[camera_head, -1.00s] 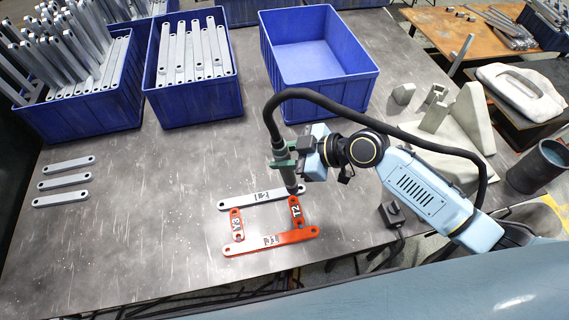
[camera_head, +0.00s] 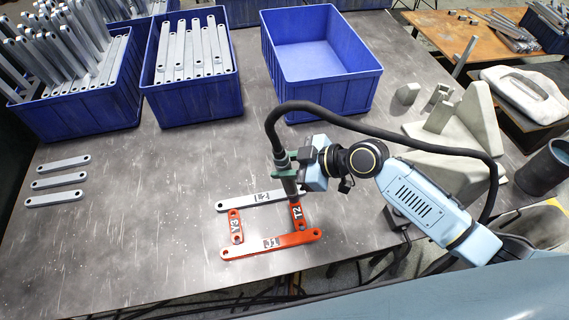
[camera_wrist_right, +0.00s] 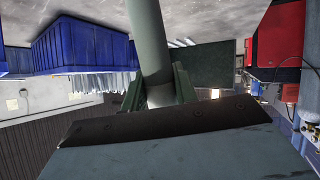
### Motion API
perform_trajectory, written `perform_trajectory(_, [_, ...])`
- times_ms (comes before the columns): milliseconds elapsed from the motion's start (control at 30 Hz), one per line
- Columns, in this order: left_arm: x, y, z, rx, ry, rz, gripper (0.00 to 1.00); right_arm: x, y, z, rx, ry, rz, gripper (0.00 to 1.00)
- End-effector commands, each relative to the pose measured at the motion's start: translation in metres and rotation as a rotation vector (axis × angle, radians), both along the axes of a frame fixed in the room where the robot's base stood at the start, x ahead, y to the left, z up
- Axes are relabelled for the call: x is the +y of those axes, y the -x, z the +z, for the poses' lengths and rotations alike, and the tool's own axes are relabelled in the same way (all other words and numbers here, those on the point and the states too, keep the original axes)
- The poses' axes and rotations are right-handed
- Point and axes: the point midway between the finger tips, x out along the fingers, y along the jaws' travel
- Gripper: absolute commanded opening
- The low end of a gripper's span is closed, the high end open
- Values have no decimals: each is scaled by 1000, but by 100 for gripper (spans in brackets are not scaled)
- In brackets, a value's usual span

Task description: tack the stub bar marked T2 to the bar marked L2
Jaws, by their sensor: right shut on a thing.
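The stub bar T2 (camera_head: 298,214) is red and lies upright in the picture between a grey bar (camera_head: 240,202) and a long red bar (camera_head: 290,240). The labels on both long bars are too small to read, so I cannot tell which is L2. My right gripper (camera_head: 284,160) is shut on a grey-green welding torch (camera_head: 288,182) with a black hose. The torch points down, its tip at the T2 end by the grey bar; I cannot tell if it touches. In the right wrist view green jaws clasp the torch (camera_wrist_right: 148,45). My left gripper is not in view.
A red stub bar Y3 (camera_head: 236,228) lies left of T2. Several loose grey bars (camera_head: 60,181) lie at the left. Two blue crates (camera_head: 190,105) hold grey bars; a third blue crate (camera_head: 330,95) is empty. Grey brackets (camera_head: 440,115) stand at the right.

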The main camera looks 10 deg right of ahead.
Motion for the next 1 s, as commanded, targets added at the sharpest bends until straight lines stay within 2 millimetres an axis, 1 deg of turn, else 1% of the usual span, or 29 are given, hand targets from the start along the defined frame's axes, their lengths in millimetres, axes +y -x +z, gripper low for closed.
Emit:
perform_trajectory(500, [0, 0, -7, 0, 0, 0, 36, 0, -1, -6, -3, -1, -1, 6])
perform_trajectory(1000, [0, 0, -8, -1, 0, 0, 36, 0, -1, -6, -3, -1, 0, 6])
